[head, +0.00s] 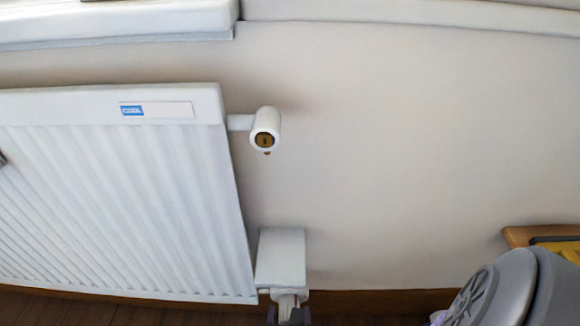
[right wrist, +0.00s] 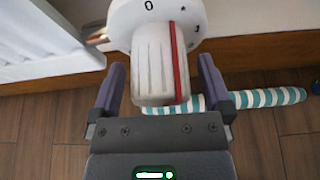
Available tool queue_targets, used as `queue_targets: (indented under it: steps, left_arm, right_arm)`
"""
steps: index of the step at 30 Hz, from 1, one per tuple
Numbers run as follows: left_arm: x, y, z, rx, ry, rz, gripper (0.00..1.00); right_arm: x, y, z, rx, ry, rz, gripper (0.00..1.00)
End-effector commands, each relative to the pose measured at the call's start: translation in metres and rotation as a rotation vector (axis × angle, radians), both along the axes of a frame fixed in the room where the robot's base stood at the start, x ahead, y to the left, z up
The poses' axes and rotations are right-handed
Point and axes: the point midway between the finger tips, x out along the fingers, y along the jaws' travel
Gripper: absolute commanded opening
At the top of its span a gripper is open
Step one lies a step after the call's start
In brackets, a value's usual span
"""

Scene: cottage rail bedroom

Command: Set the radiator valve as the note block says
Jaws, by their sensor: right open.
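The radiator valve's white ribbed knob (right wrist: 153,68) with a red stripe fills the middle of the right wrist view. Behind it is a white dial collar (right wrist: 187,33) marked 0, a star and 1. The stripe's far end points near the star. In the head view, the white valve body (head: 280,258) is low beside the radiator's right edge. My right gripper (right wrist: 160,78) is open, one finger on each side of the knob, with a visible gap on both sides. In the head view, the gripper (head: 288,316) is cut by the bottom edge. The note block and left gripper are not visible.
The white radiator (head: 120,200) carries a strip with a blue "COOL" label (head: 132,110). A white fitting with a brown face (head: 265,138) projects at its upper right. A striped teal-and-white roll (right wrist: 265,97) lies on the wooden floor. A wooden edge (head: 525,235) shows at right.

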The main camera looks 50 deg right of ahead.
Motion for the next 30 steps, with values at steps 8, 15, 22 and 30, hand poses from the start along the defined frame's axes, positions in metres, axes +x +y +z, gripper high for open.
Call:
queue_targets:
  steps: [8,15,22,30]
  left_arm:
    - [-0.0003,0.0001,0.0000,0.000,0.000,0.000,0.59]
    - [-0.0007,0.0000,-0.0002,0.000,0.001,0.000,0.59]
    - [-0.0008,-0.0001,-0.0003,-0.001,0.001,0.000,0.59]
    - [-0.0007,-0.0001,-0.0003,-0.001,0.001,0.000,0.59]
  right_arm:
    - [0.0000,-0.0003,0.0001,0.000,0.000,0.000,0.62]
    - [0.0000,-0.0003,0.0001,0.000,0.000,0.000,0.11]
    - [-0.0002,-0.0006,0.0001,0.013,-0.015,0.000,0.09]
    - [0.0001,-0.0006,0.0001,0.107,-0.126,0.002,0.09]
